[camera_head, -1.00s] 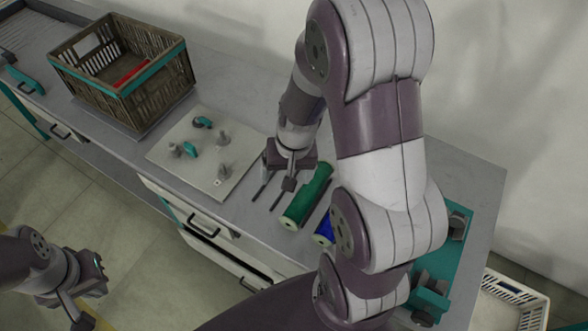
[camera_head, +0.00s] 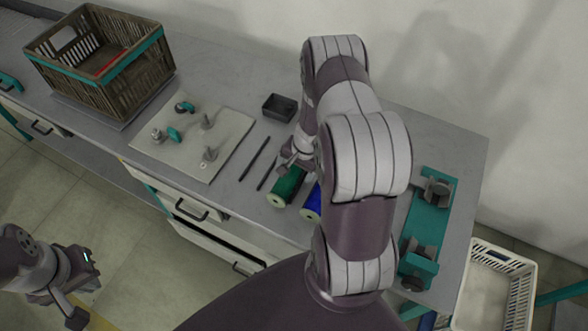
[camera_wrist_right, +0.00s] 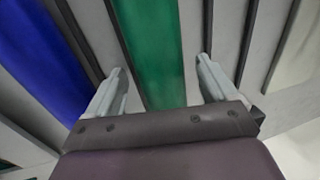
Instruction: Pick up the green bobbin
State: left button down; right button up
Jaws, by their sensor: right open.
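The green bobbin (camera_head: 288,185) lies on the grey bench in the head view, its pale end toward me. My right gripper (camera_head: 291,160) is over its far part, which the gripper and arm partly hide. In the right wrist view the right gripper (camera_wrist_right: 160,75) is open, its two fingers apart on either side of the green bobbin (camera_wrist_right: 150,45). I cannot tell whether they touch it. My left gripper (camera_head: 80,286) is at the lower left, away from the bench, and its jaw opening is unclear.
A blue bobbin (camera_head: 312,203) lies just right of the green one, and also shows in the wrist view (camera_wrist_right: 40,65). Dark rods (camera_head: 253,160) lie to the left, by a pegged board (camera_head: 225,130). A black box (camera_head: 279,107) is behind; a teal fixture (camera_head: 428,220) is right.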

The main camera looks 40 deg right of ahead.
jog(key=shift+w, duration=0.2)
jog(key=shift+s, duration=0.15)
jog(key=c, duration=1.1)
jog(key=shift+c, duration=1)
jog(key=shift+r, duration=0.1)
